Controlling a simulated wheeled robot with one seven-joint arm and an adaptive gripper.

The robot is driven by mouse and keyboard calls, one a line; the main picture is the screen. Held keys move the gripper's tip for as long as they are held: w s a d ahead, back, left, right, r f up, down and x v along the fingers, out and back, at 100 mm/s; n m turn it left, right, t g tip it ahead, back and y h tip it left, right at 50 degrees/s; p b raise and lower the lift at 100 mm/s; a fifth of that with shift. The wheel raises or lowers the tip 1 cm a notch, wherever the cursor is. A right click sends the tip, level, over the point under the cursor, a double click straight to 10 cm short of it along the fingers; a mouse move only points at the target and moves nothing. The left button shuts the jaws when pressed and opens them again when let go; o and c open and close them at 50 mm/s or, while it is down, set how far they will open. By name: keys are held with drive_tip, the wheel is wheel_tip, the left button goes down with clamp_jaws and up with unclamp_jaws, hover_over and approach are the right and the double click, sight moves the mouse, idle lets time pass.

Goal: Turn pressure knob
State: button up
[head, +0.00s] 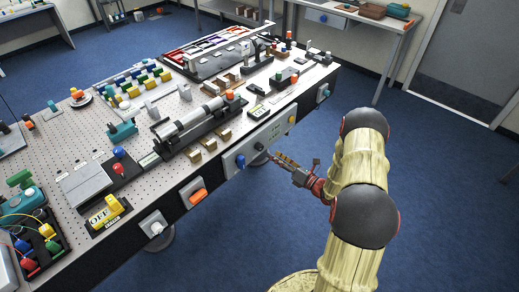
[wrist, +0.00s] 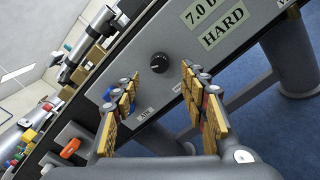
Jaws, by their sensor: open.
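A round black knob (wrist: 160,62) sits on the grey front panel (wrist: 190,40) in the wrist view, below a label reading "7.0 b…" and "HARD" (wrist: 215,22). In the head view the black knob (head: 259,146) is small, on the table's front panel. My gripper (wrist: 160,74) is open and empty. Its two fingers frame the knob from left and right in the wrist view, and no contact shows. In the head view my gripper (head: 279,161) is in front of the panel, pointing toward the knob.
On the same panel a blue knob (head: 241,160) is left of the black knob and a yellow one (head: 291,119) is right. An orange switch (head: 198,196) is further left. A large cylinder assembly (head: 195,125) lies on the table above. Blue floor in front is clear.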

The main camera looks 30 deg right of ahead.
sight(262, 149)
drive_tip(key=b+x, duration=0.1)
drive_tip(key=x, duration=0.6)
drive_tip(key=shift+w+a+f, duration=0.1)
drive_tip(key=shift+w+f, duration=0.05)
drive_tip(key=shift+w, duration=0.1)
drive_tip(key=shift+c, duration=0.3)
clamp_jaws()
drive_tip(key=shift+n+b, duration=0.35)
drive_tip(key=shift+n, duration=0.05)
drive_tip(key=n+b, duration=0.1)
drive_tip(key=n, duration=0.2)
drive_tip(key=shift+n, duration=0.3)
drive_tip(key=shift+n+b, duration=0.8)
drive_tip(key=shift+n, duration=1.4)
unclamp_jaws()
